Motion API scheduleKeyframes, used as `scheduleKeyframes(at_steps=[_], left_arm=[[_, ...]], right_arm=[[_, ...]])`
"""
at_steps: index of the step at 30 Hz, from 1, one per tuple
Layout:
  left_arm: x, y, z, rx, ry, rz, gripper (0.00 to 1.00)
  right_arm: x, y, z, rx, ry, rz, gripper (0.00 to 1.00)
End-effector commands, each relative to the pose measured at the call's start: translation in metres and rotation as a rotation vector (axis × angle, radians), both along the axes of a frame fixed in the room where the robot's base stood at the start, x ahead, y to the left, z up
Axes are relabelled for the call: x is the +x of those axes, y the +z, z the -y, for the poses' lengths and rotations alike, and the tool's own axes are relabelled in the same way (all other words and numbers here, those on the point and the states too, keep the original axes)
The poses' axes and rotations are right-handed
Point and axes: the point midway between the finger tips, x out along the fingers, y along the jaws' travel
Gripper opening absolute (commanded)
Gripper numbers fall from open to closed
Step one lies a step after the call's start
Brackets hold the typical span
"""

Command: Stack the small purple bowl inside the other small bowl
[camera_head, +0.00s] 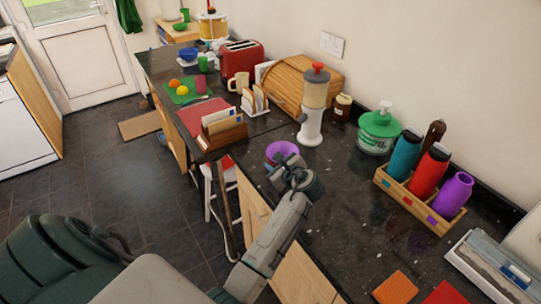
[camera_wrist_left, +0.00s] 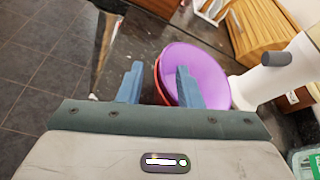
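The small purple bowl (camera_wrist_left: 207,72) shows its inside in the left wrist view, just beyond my left fingers. A red bowl (camera_wrist_left: 158,88) shows as a thin edge under and left of it. The purple bowl appears to sit in or on the red one, but how deep it sits is hidden. In the head view the purple bowl (camera_head: 282,150) is on the dark counter, partly behind my left gripper (camera_head: 303,183). In the wrist view the left gripper (camera_wrist_left: 158,85) has its fingers apart, the right one overlapping the purple bowl. My right gripper is out of view.
A white dispenser (camera_head: 312,120) stands close behind the bowls. A letter rack (camera_head: 225,133) is to the left, near the counter edge. A bottle crate (camera_head: 414,203) and a green-lidded jar (camera_head: 379,134) are to the right.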

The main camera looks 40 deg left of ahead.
Motion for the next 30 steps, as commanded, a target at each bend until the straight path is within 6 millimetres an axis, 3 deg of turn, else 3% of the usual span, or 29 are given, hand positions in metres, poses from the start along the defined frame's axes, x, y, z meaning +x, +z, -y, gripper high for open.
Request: scheduleKeyframes(at_steps=[1, 3, 12, 30], left_arm=[[-0.005, 0.011, 0.011, -0.005, -0.001, -0.002, 0.32], [-0.011, 0.016, 0.022, -0.004, -0.001, -0.002, 0.32], [-0.031, 0.029, 0.060, -0.002, 0.000, 0.000, 0.32], [-0.035, 0.030, 0.068, 0.001, 0.000, 0.002, 0.32]], right_arm=[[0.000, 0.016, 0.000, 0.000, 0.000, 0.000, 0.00], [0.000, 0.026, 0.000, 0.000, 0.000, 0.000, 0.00], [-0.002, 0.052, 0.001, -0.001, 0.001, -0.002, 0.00], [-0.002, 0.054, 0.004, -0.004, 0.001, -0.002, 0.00]])
